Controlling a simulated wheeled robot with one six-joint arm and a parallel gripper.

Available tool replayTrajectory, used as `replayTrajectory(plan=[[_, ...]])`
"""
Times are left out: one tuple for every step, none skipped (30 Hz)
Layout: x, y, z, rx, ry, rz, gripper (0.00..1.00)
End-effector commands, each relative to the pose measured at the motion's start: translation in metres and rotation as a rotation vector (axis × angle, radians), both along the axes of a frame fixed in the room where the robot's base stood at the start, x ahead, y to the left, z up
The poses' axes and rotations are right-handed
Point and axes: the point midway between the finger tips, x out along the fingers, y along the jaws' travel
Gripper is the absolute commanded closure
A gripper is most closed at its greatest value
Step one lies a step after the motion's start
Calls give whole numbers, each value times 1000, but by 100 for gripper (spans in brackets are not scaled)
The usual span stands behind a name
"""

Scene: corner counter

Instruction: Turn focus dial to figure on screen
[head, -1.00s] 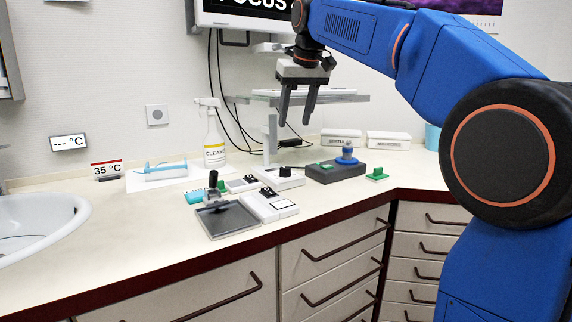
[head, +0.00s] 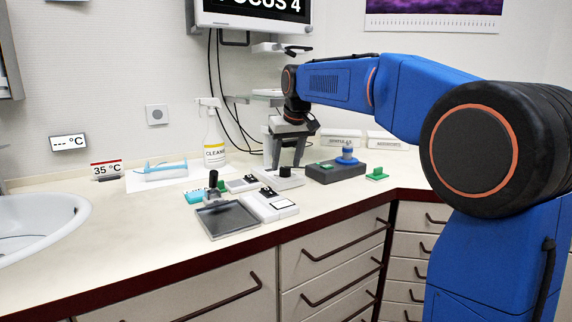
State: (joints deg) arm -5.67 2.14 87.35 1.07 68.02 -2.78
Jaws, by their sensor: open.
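The screen (head: 262,9) at the top reads "FOCUS 4"; its top edge is cut off by the frame. A small white box (head: 294,181) with a black dial (head: 285,172) stands on the counter, left of the dark grey box. It looks like the focus dial, but I cannot read its marks. My gripper (head: 287,166) is open and points down just above this box. Its two dark fingers show on either side of the dial in the picture. I cannot tell whether they touch it.
A dark grey box (head: 350,174) with a blue knob stands to the right. In front are a white switch box (head: 270,206) and a metal tray (head: 228,219). A spray bottle (head: 214,143) stands behind; a sink (head: 38,222) is at left.

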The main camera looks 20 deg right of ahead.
Motion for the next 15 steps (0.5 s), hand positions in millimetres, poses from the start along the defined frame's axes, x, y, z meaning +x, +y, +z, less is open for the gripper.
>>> replayTrajectory(plan=[[1,0,-5,0,2,0,53],[2,0,-6,0,2,0,53],[3,1,-8,0,1,0,53],[3,1,-9,0,1,0,53],[4,1,-10,0,0,0,53],[4,1,-11,0,0,0,53],[4,1,-12,0,0,0,53],[5,1,-12,0,0,0,53],[5,1,-12,0,-1,0,53],[5,1,-12,0,0,0,53],[5,1,-12,0,0,0,53],[5,1,-12,0,0,0,53],[5,1,-12,0,0,0,53],[5,1,-12,0,0,0,53],[5,1,-12,0,0,0,60]])
